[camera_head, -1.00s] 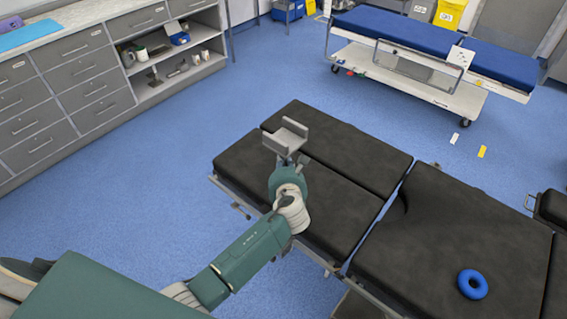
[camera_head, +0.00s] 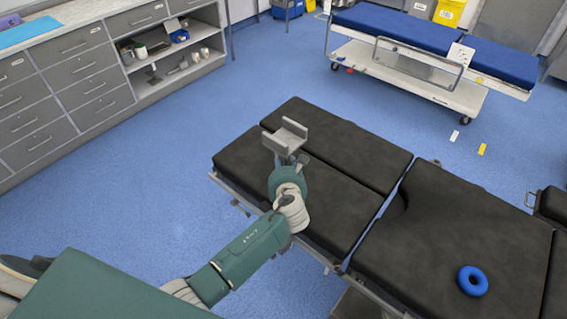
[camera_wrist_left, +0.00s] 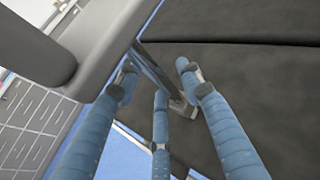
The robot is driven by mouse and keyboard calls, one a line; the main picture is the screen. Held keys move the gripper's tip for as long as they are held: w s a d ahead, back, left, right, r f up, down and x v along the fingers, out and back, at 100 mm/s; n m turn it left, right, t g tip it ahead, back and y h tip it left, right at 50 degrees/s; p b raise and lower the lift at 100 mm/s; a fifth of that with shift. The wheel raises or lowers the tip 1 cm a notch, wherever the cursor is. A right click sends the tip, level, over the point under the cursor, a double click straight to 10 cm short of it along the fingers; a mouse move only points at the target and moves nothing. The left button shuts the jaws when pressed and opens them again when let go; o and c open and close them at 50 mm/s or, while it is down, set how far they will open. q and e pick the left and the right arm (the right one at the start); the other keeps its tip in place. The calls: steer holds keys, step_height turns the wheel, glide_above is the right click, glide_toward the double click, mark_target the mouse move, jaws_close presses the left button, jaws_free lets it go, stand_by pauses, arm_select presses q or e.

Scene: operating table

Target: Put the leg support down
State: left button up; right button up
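The leg support (camera_head: 287,138) is a grey U-shaped cradle above the near black cushion of the operating table (camera_head: 340,205). In the left wrist view its grey body (camera_wrist_left: 95,40) fills the upper left, and a thin metal post (camera_wrist_left: 158,72) runs from it down toward the table edge. My left gripper (camera_head: 284,161) is just below the cradle. In the left wrist view its three blue fingers (camera_wrist_left: 157,80) are spread around the post, with gaps visible beside it, so it looks open. My right gripper is not in view.
A blue ring (camera_head: 473,281) lies on the right table section. A gap separates the table sections. Drawers (camera_head: 75,70) and open shelves stand at the left. A bed with a blue mattress (camera_head: 400,28) is at the back.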

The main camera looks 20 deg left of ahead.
arm_select(q)
steer(key=shift+r, duration=0.35)
steer(key=shift+r+p, duration=0.35)
steer(key=shift+r, duration=0.15)
steer(key=v, duration=1.2)
steer(key=shift+f+b, duration=0.25)
steer(key=shift+b, duration=0.15)
